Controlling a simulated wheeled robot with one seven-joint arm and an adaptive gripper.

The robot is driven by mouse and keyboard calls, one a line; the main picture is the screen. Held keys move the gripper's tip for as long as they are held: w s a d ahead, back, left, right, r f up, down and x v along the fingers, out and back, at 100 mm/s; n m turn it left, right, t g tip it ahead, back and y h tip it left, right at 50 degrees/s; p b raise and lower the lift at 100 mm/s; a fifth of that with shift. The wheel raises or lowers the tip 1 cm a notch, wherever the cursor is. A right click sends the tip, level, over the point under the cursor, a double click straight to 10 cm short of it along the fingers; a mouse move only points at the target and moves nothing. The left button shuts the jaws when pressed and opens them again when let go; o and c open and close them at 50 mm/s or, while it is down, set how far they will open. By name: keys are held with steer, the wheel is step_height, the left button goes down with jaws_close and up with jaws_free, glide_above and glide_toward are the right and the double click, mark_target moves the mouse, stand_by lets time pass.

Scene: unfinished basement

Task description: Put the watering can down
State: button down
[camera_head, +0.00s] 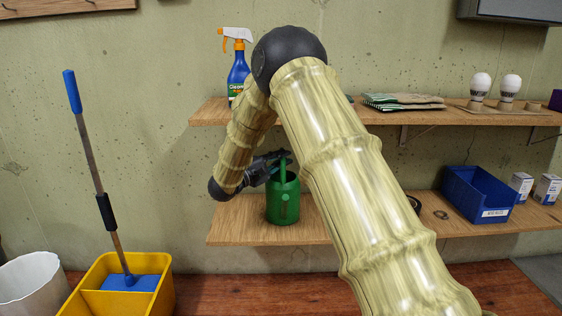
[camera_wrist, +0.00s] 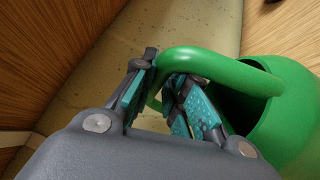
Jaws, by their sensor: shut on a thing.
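The green watering can (camera_head: 283,204) is upright at the lower wooden shelf (camera_head: 240,228), near its left part. I cannot tell whether its base touches the board. My gripper (camera_head: 284,160) is at the can's top, partly hidden by my arm. In the wrist view my gripper (camera_wrist: 160,95) has its teal-padded fingers on either side of the can's green handle (camera_wrist: 215,66), shut on it. The can's body (camera_wrist: 290,130) and dark opening show to the right of the fingers.
A blue spray bottle (camera_head: 238,72) and seed packets (camera_head: 402,101) are on the upper shelf (camera_head: 210,112), above the can. A blue bin (camera_head: 478,195) and small boxes (camera_head: 547,189) stand on the lower shelf's right. A yellow mop bucket (camera_head: 90,285) is at lower left.

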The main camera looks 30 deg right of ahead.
steer(key=c, duration=1.4)
jaws_free()
steer(key=shift+f, duration=0.1)
steer(key=shift+a, duration=0.15)
steer(key=shift+s+a+f+p, duration=0.25)
steer(key=shift+a+p, duration=0.6)
steer(key=shift+a, duration=1.1)
steer(key=shift+s+a+f+p, duration=0.2)
steer(key=shift+a+p, duration=0.65)
steer(key=shift+a, duration=1.05)
steer(key=shift+s+a+f+p, duration=0.25)
steer(key=shift+a+p, duration=0.6)
steer(key=shift+a, duration=1.1)
steer(key=shift+w, duration=0.1)
